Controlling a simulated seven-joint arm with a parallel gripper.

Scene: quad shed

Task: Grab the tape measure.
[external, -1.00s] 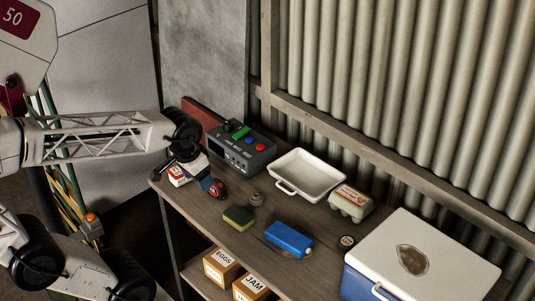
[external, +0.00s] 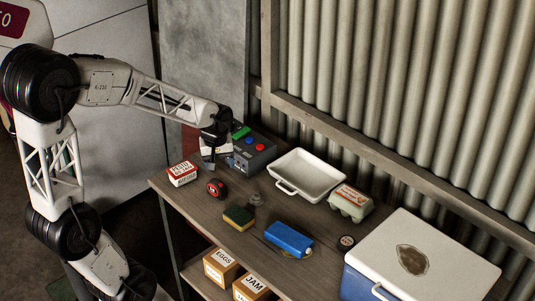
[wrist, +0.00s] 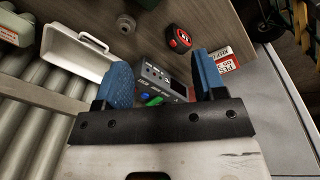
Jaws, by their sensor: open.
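The tape measure (external: 217,188) is a small red and black round-cornered case on the left part of the wooden bench. It also shows in the wrist view (wrist: 179,39), near the top centre, in front of and apart from the fingers. My gripper (external: 211,163) is above the bench, behind the tape measure and close to the grey button box. In the wrist view my gripper (wrist: 160,84) has its two blue fingers spread wide with nothing held between them. The button box partly shows between them.
A grey button box (external: 254,157) stands behind the tape measure. A red and white box (external: 183,174) lies to its left, a sponge (external: 238,218) and a small grey knob-like item (external: 255,199) to its right.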

